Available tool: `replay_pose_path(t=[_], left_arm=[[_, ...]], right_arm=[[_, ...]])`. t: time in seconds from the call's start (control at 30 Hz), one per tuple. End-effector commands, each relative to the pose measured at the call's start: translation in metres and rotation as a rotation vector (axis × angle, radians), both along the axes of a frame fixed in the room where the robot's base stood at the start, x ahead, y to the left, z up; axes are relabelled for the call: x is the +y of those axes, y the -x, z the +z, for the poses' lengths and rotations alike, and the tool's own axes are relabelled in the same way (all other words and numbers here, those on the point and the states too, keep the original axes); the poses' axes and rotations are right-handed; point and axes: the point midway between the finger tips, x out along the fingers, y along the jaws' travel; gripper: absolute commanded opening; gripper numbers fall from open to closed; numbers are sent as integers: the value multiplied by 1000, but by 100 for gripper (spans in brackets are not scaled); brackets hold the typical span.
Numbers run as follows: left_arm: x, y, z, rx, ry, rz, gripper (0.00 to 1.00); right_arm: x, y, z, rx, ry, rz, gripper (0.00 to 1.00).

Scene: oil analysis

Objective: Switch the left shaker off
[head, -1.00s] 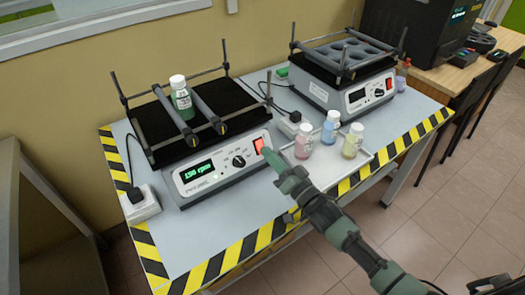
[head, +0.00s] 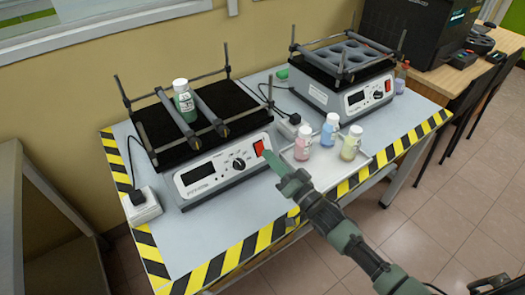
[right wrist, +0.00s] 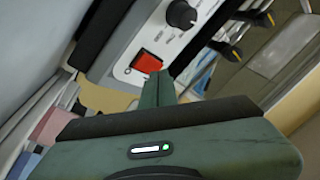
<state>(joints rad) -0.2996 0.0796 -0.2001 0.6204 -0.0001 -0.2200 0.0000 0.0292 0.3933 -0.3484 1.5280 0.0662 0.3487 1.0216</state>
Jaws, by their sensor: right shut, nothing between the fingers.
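The left shaker (head: 218,180) stands on the table with its display (head: 197,173) dark. Its red switch (head: 258,147) is at the right end of the front panel, beside the knob (head: 239,163). A green bottle (head: 183,101) stands between the bars on its black platform. My right gripper (head: 268,156) is shut and empty, its tip right at the red switch; I cannot tell whether it touches. In the right wrist view the red switch (right wrist: 146,62) shows just beyond the fingertips (right wrist: 160,76). My left gripper is out of view.
A white tray (head: 317,176) with a pink bottle (head: 302,145), a blue bottle (head: 330,129) and a yellow bottle (head: 351,142) lies right of my gripper. The right shaker (head: 336,97) stands behind it. A power socket (head: 142,206) is at the table's left.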

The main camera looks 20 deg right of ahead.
Motion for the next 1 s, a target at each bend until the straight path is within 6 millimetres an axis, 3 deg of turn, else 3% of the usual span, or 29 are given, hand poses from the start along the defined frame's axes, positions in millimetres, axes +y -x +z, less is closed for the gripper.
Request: replay_pose_path(t=[0.23,0.7,1.0], left_arm=[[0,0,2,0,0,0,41],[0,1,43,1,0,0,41],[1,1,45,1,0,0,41]], right_arm=[[-1,1,1,0,0,0,0],[-13,34,28,2,1,-1,0],[-14,39,28,0,0,0,0]])
